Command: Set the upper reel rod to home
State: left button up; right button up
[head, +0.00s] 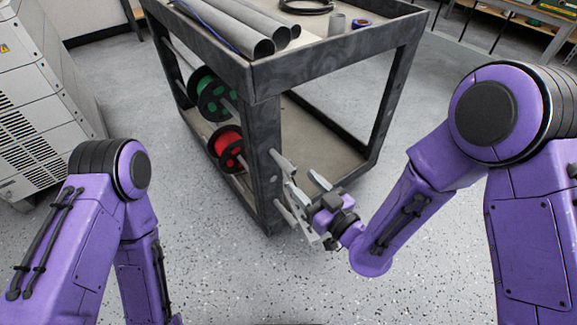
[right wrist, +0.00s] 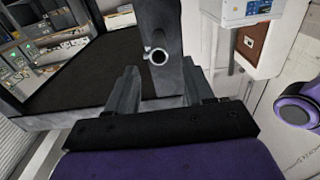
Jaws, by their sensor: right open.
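The cart's front post (head: 265,170) carries grey rod ends on its outer face. The upper reel rod's end (head: 281,161) sticks out near the post's upper middle, and a lower rod end (head: 283,214) sits beneath it. My right gripper (head: 303,197) is open just outside the post, its fingers pointing at it. In the right wrist view a round, hollow rod end (right wrist: 159,56) shows end-on, centred ahead of the open fingers (right wrist: 160,88), with nothing between them. I cannot tell which rod this is. My left gripper is out of view.
A green reel (head: 211,97) hangs above a red reel (head: 228,148) inside the cart. Grey pipes (head: 235,28) lie on the cart top (head: 325,45). A grey cabinet (head: 35,110) stands at left. The speckled floor (head: 420,290) is clear.

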aim_at(293, 172)
jog(key=x, duration=0.7)
jog(key=shift+w+a+f, duration=0.1)
jog(key=shift+w, duration=0.05)
grip_shut()
